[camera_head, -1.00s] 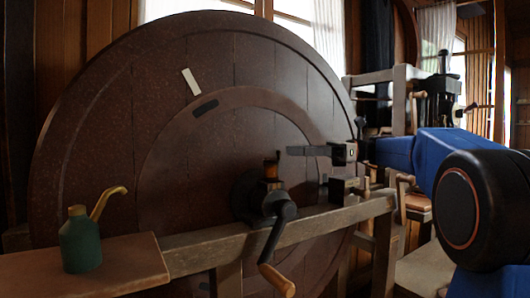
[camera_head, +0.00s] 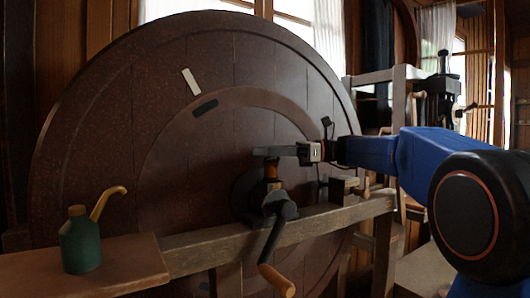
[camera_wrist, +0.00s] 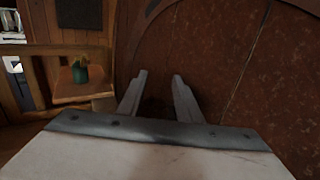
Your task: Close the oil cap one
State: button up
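A small amber oil cup (camera_head: 270,171) stands upright on the dark bearing block (camera_head: 250,194) in front of the big wheel. Its dark cap (camera_head: 272,160) is at the top, partly hidden by my gripper; I cannot tell whether the cap is open or shut. My gripper (camera_head: 265,151) reaches in from the right, level, with its fingers right over the cup's top. In the wrist view its two fingers (camera_wrist: 156,88) stand apart with a dark gap between them. Nothing is clearly held, and contact with the cap cannot be told.
A large brown wheel (camera_head: 100,130) stands close behind the cup. A crank with a wooden handle (camera_head: 277,280) hangs below it. A wooden beam (camera_head: 200,248) runs across. A green oil can (camera_head: 80,245) stands on a wooden shelf (camera_head: 130,266) at the left.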

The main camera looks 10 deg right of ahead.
grip_shut()
jog(key=shift+m+t, duration=0.3)
jog(key=shift+t, duration=0.2)
jog(key=m+t+h, duration=0.1)
jog(key=m+t, duration=0.1)
jog(key=t, duration=0.1)
jog(key=shift+s+h, duration=0.15)
jog(key=shift+h, duration=0.25)
jog(key=m+t+h, duration=0.4)
jog(key=t, duration=0.1)
jog(key=shift+s+d+m+t, duration=0.1)
jog(key=shift+d+m+t, duration=0.1)
jog(key=shift+m+t, duration=0.1)
jog(key=m+t+h, duration=0.3)
jog(key=m+h, duration=0.1)
jog(key=h, duration=0.1)
jog(key=shift+s, duration=0.1)
jog(key=shift+d+m+t+h, duration=0.1)
jog(key=shift+m+t+h, duration=0.25)
jog(key=shift+m+h, duration=0.7)
jog(key=shift+d+m+t+h, duration=0.1)
jog(key=shift+m+t+h, duration=0.35)
jog(key=shift+h, duration=1.1)
jog(key=shift+m+h, duration=0.4)
jog(key=shift+h, duration=0.1)
